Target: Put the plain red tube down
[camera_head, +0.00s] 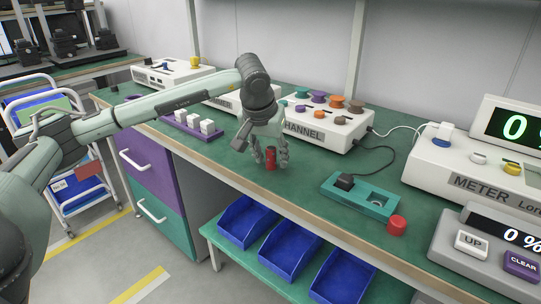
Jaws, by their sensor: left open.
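A red tube (271,159) stands upright on the green bench top, near its front edge. My left gripper (271,163) comes down over it from above, with its fingers on either side of the tube. The fingers are open, and I cannot tell whether they touch it. Another red cylinder (396,225) stands on the bench at the right, beside the teal fixture. My right gripper is not in view.
The CHANNEL box (318,130) with several coloured knobs stands behind the gripper. A teal fixture (352,207) holds a black block. A METER box (478,165) stands at the right. Blue bins (291,249) sit on a lower shelf. Bare bench lies between gripper and fixture.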

